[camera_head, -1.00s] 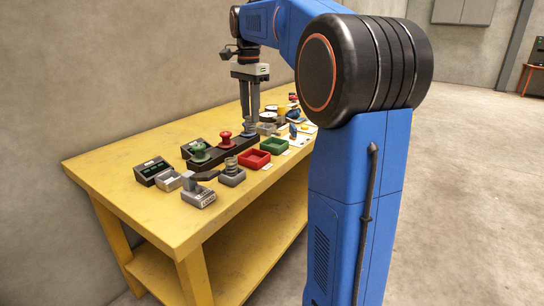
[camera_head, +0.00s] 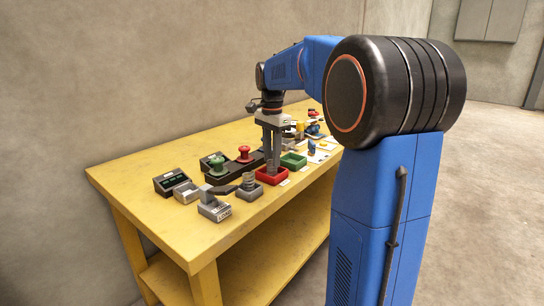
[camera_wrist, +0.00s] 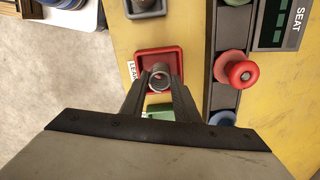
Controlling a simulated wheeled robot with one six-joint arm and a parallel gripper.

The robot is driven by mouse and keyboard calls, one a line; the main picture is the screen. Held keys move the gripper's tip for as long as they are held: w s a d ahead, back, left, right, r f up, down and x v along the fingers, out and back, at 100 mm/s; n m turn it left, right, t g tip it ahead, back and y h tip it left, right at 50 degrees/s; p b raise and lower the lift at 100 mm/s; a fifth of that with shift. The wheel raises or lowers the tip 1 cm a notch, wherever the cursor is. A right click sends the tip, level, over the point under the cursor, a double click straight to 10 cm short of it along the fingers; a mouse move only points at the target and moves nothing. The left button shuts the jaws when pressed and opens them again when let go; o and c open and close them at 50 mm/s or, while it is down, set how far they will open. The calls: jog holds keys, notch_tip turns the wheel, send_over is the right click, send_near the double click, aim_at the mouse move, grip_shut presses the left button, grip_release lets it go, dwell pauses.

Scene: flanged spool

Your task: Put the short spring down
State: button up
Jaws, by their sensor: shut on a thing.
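My gripper (camera_head: 271,168) points straight down, with its fingertips at the red tray (camera_head: 283,178) on the yellow table. In the wrist view my gripper (camera_wrist: 158,88) is shut on the short spring (camera_wrist: 158,79), a small grey coil ring seen end-on between the fingertips. The spring lies within the outline of the red tray (camera_wrist: 142,57). I cannot tell whether it touches the tray floor. The fingers hide the spring in the head view.
A green tray (camera_head: 293,158) stands just beyond the red one. Beside them a dark rack carries flanged spools, including a red one (camera_head: 244,153) and a green one (camera_head: 217,165). A grey post fixture (camera_head: 249,186) stands close in front.

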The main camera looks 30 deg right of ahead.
jog(key=shift+f, duration=0.3)
jog(key=o, duration=1.1)
notch_tip(320, 180, up, 13)
jog(key=shift+f, duration=0.15)
jog(key=s+a+f+n+t, duration=0.1)
jog(key=s+a+f+n, duration=0.4)
jog(key=s+f, duration=0.3)
jog(key=s+a+f+n+t, duration=0.2)
jog(key=s+a+f+n, duration=0.3)
jog(key=s+f, duration=0.3)
jog(key=s+a+f+n+t, duration=0.1)
jog(key=s+a+f+n, duration=0.5)
jog(key=s, duration=0.8)
notch_tip(320, 180, down, 3)
jog(key=shift+s+r+n+t, duration=0.1)
jog(key=shift+r+n+t, duration=0.1)
jog(key=shift+n+t, duration=0.25)
jog(key=shift+d, duration=0.1)
